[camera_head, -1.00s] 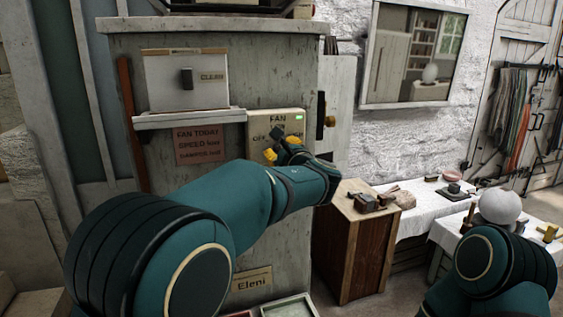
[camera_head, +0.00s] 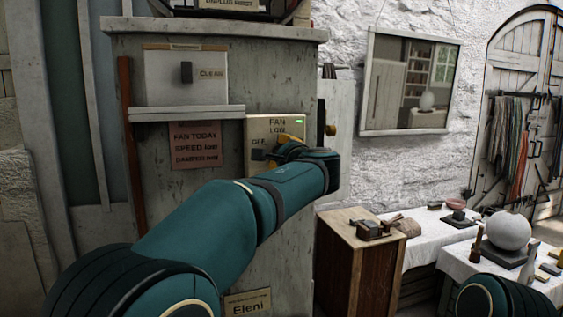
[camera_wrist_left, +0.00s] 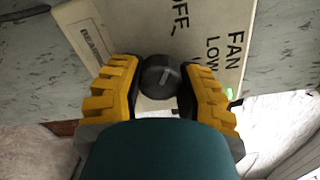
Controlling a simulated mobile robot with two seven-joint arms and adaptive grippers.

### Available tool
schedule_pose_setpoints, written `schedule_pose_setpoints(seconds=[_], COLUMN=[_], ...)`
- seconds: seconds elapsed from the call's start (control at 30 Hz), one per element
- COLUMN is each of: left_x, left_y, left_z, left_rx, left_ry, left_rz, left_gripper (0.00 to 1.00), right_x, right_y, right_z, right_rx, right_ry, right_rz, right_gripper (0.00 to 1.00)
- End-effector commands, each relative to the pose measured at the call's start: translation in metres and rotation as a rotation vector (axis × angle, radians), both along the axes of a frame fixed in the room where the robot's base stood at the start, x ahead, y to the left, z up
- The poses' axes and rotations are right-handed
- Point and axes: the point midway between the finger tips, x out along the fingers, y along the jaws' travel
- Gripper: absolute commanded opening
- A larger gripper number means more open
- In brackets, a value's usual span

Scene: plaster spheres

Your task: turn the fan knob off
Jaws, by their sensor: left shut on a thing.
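The cream fan panel (camera_head: 257,127) is on the front of the grey cabinet, with FAN, LOW and OFF lettering and a lit green lamp (camera_head: 299,122). My left gripper (camera_head: 280,149) is at the panel, and its wrist hides the panel's lower right. In the left wrist view, the round dark fan knob (camera_wrist_left: 158,77) with a pale line on its face sits between the yellow fingers of my left gripper (camera_wrist_left: 157,90), which is shut on it. I cannot tell exactly which word the line points at. My right gripper is out of view.
A wooden stand (camera_head: 340,262) and a table with a plaster sphere (camera_head: 509,231) are at right.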

Motion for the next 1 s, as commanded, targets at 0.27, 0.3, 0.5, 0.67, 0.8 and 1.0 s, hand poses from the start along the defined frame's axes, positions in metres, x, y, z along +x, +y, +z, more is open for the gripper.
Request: schedule_pose_setpoints(seconds=[0.27,0.3,0.5,0.67,0.8,1.0], left_x=[0.0003,0.0003,0.0003,0.0003,0.0002,-0.0002], left_y=[-0.0003,-0.0004,-0.0004,-0.0005,-0.0004,-0.0004], left_z=[-0.0003,-0.0002,0.0001,0.0002,0.0003,0.0003], left_rx=[-0.039,-0.040,-0.041,-0.040,-0.040,-0.040], left_ry=[-0.012,-0.013,-0.013,-0.014,-0.013,-0.013], left_rz=[-0.001,-0.001,-0.001,-0.002,-0.001,0.000], left_gripper=[0.00,0.00,0.00,0.56,0.70,0.70], right_x=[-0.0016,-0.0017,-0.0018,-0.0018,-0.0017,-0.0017], right_y=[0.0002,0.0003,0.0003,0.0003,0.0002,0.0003], right_z=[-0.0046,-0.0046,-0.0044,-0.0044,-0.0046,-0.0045], right_rx=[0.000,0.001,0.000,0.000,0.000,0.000], right_ry=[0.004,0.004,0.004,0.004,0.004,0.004], right_rz=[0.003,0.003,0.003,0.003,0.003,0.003], right_gripper=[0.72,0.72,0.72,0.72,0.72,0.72])
